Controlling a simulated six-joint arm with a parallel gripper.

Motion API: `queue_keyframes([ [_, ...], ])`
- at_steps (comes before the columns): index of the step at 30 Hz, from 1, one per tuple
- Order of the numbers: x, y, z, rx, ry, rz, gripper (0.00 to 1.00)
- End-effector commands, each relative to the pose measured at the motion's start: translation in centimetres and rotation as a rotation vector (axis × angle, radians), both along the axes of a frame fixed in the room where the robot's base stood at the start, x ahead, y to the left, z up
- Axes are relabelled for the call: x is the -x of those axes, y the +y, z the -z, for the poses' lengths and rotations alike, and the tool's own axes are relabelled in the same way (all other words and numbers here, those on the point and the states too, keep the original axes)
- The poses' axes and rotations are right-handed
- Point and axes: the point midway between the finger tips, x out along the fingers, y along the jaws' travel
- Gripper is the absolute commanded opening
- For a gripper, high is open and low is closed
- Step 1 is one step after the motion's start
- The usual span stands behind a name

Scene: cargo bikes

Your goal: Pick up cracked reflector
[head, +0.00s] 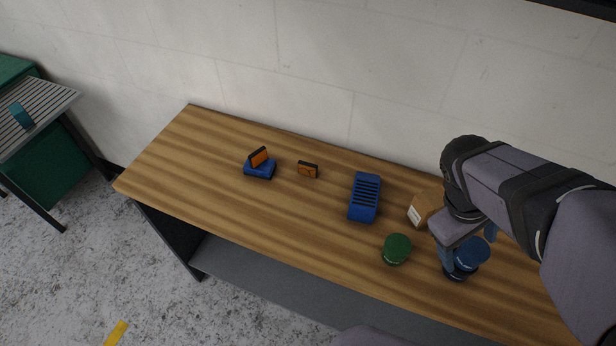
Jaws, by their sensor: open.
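Two small orange reflectors with dark housings are on the wooden bench. One reflector (308,170) stands directly on the bench top and has dark marks across its orange face that look like cracks. The other reflector (259,157) sits tilted on a blue base (260,171) to its left, and its face looks plain. My gripper (469,249) is open at the right of the bench, far from both reflectors. Its fingers appear over or around blue round containers (472,252); whether they touch cannot be told.
A blue slotted block (364,197), a green-lidded round container (397,248) and a cardboard box (425,207) stand between the reflectors and my gripper. The wooden bench (190,165) is clear at its left end. A wall runs behind it.

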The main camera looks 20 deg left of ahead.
Motion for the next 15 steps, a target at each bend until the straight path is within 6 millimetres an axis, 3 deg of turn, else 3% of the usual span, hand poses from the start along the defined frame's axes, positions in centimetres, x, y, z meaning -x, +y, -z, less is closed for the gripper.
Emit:
queue_keyframes([
  [1,-1.8,0.9,1.7,0.075,0.004,-0.143,0.69],
  [2,-3.0,1.4,2.0,0.127,0.004,-0.236,0.69],
  [5,-7.3,4.3,2.3,0.321,-0.007,-0.550,0.69],
  [8,-11.3,8.9,2.1,0.534,-0.034,-0.846,0.69],
  [12,-15.0,17.8,1.0,0.847,-0.105,-1.199,0.69],
  [15,-15.8,24.3,-0.1,1.050,-0.168,-1.379,0.69],
])
